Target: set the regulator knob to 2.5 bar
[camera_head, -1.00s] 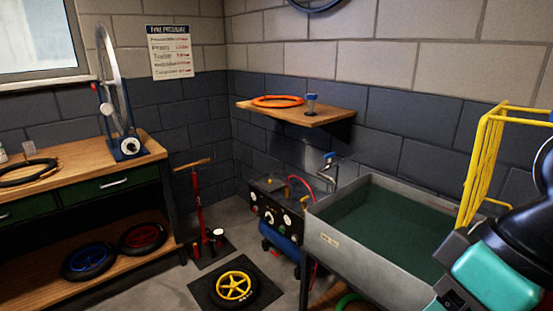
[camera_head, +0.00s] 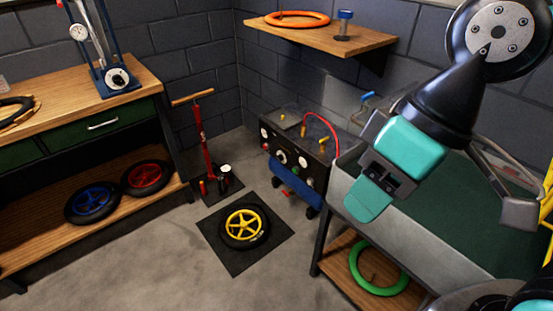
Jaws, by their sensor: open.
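The compressor (camera_head: 272,148) stands on the floor against the back wall, with a dark front panel and a blue tank below. A round pale dial or knob (camera_head: 281,157) sits mid-panel between two white-faced gauges, one at left (camera_head: 265,133) and one at right (camera_head: 301,161). I cannot tell for sure which is the regulator knob, and no setting is readable. My gripper (camera_head: 444,208) is open and empty, with teal parts on its left side. It hangs over the sink, to the right of the compressor and apart from it in the picture.
The sink (camera_head: 345,196) stands right of the compressor, with a green tyre (camera_head: 378,268) on its lower shelf. A wooden shelf (camera_head: 340,38) juts from the wall above. A red floor pump (camera_head: 204,140) and a yellow-rimmed wheel (camera_head: 244,226) are left. Floor in front is partly clear.

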